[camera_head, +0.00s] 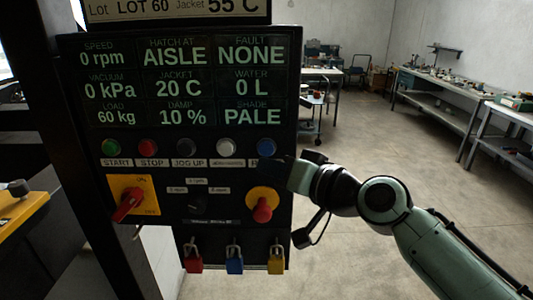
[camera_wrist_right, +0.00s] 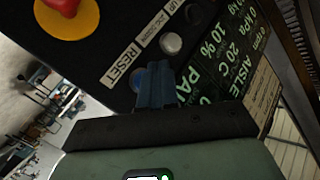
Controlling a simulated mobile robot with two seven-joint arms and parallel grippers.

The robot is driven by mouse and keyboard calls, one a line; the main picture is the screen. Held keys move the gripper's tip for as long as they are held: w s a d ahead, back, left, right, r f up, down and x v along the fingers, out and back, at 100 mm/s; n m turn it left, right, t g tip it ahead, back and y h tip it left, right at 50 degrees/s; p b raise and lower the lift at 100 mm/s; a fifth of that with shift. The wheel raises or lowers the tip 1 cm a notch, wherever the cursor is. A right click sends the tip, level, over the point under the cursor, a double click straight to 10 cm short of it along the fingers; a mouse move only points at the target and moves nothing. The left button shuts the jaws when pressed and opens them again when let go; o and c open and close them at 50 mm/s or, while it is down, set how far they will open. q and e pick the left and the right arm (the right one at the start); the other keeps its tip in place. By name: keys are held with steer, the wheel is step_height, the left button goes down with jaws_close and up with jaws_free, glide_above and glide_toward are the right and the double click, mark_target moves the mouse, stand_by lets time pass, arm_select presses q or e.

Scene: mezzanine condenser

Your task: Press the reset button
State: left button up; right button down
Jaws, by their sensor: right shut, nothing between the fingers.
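The reset button is the blue round button (camera_head: 266,147) at the right end of the button row on the black control panel (camera_head: 283,110). Its label is mostly covered by my right gripper (camera_head: 278,169) in the head view. In the right wrist view the RESET label (camera_wrist_right: 122,63) is readable, and the blue button (camera_wrist_right: 137,80) shows partly behind the fingers. My right gripper is shut and empty, its fingertips (camera_wrist_right: 156,86) right by the button. I cannot tell whether they touch it. My left gripper is not in view.
Green (camera_head: 110,147), red (camera_head: 148,147), dark blue and white (camera_head: 226,147) buttons share the row. Below are a red rotary switch (camera_head: 128,205), a red emergency knob (camera_head: 263,209) and hanging padlocks (camera_head: 235,262). Open floor and workbenches (camera_head: 440,87) lie to the right.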

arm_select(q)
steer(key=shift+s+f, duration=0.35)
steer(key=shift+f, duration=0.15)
arm_select(e)
steer(key=shift+s, duration=1.35)
